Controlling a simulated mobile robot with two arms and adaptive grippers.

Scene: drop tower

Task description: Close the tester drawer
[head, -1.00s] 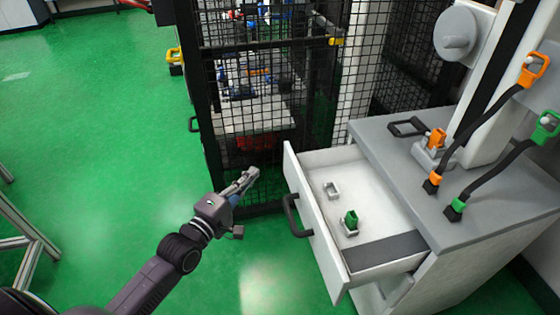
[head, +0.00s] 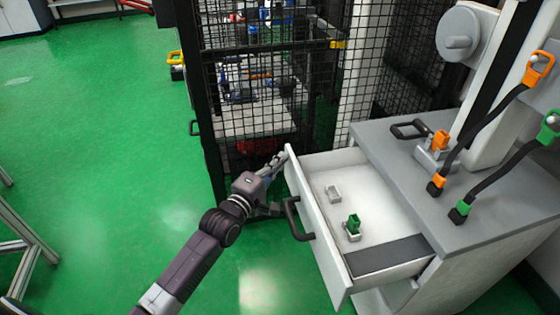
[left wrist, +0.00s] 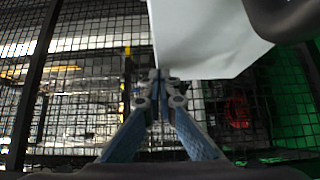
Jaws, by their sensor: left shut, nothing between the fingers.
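The tester drawer (head: 318,232) stands pulled out of the grey tester cabinet (head: 470,235), with a dark handle (head: 295,218) on its white front. Inside it lie a green connector in a grey holder (head: 353,227) and an empty grey holder (head: 333,193). My left gripper (head: 283,157) is shut and empty, at the far top corner of the drawer front, just outside it. In the left wrist view the shut fingertips (left wrist: 160,75) overlap the lower edge of the white drawer front (left wrist: 205,40); I cannot tell whether they touch. My right gripper is not in view.
A black mesh cage (head: 265,100) stands close behind my left gripper and the drawer. On the cabinet top are an orange connector (head: 438,143) and orange and green cables. Green floor (head: 110,130) is free at the left.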

